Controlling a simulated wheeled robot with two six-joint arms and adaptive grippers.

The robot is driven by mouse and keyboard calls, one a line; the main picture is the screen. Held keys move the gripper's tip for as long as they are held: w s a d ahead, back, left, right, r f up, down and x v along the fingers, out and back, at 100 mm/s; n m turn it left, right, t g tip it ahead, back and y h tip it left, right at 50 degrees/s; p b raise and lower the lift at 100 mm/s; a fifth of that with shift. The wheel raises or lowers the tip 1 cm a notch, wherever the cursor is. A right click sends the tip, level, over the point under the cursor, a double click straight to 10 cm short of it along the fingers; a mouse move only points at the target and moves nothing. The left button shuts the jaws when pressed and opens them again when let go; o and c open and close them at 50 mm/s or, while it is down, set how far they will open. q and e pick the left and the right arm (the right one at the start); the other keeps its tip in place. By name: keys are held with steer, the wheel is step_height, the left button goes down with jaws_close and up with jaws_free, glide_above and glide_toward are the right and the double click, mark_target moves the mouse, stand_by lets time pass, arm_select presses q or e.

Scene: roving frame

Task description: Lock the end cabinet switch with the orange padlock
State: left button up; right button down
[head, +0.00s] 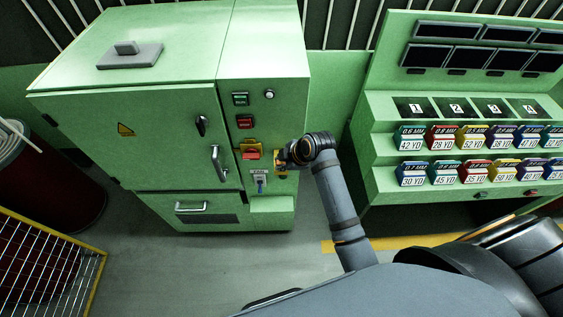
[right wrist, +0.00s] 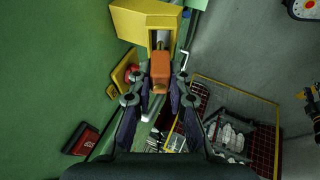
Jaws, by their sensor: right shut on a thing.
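The orange padlock (right wrist: 160,68) is between the fingers of my right gripper (right wrist: 160,98), which is shut on it. Its grey shackle reaches up to a yellow box-like holder (right wrist: 140,20); I cannot tell whether it still hangs on it. The green end cabinet (head: 150,120) carries a red switch on a yellow plate (head: 251,152); the red and yellow switch also shows left of the padlock in the right wrist view (right wrist: 131,73). In the head view my right gripper (head: 281,161) is right of the switch, by the cabinet's edge, and mostly hides the padlock. My left gripper is not in view.
A yellow-framed mesh fence (head: 50,265) and dark red drum (head: 60,190) are at the left.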

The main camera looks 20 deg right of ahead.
steer(key=shift+w+d+f+b, duration=0.1)
steer(key=shift+w+f+b, duration=0.15)
steer(key=shift+f+b, duration=0.4)
steer(key=c, duration=1.2)
jaws_free()
steer(key=shift+w+f, duration=0.15)
steer(key=shift+f, duration=0.05)
steer(key=shift+d+r, duration=0.1)
steer(key=shift+r, duration=0.15)
steer(key=v, duration=1.1)
steer(key=shift+s+r, duration=0.2)
steer(key=shift+s, duration=0.1)
